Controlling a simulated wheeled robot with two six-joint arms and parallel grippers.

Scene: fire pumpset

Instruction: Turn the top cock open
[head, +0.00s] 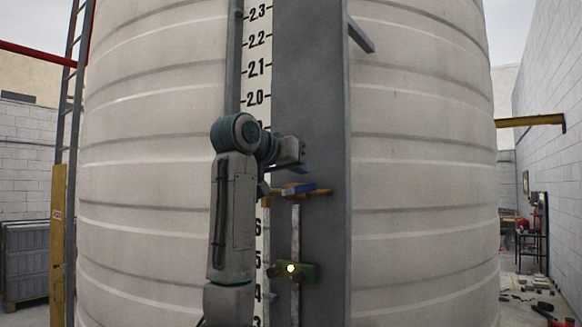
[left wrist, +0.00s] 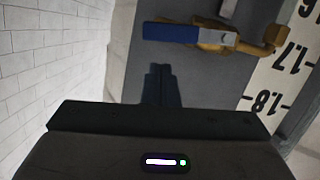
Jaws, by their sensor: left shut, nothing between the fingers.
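The top cock is a brass fitting (head: 318,192) with a blue lever (head: 297,188) on the grey panel of the tank. In the left wrist view the blue lever (left wrist: 171,32) lies crosswise, and the brass body (left wrist: 215,37) is beside its right end. My left gripper (head: 299,168) is just above the cock in the head view. Its fingers (left wrist: 161,72) are shut together and empty, apart from the lever in the left wrist view. My own wrist hides part of the fingers in the head view. My right gripper is not in view.
A numbered scale (head: 258,68) runs up the panel's left side. The large ribbed tank (head: 420,150) stands behind.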

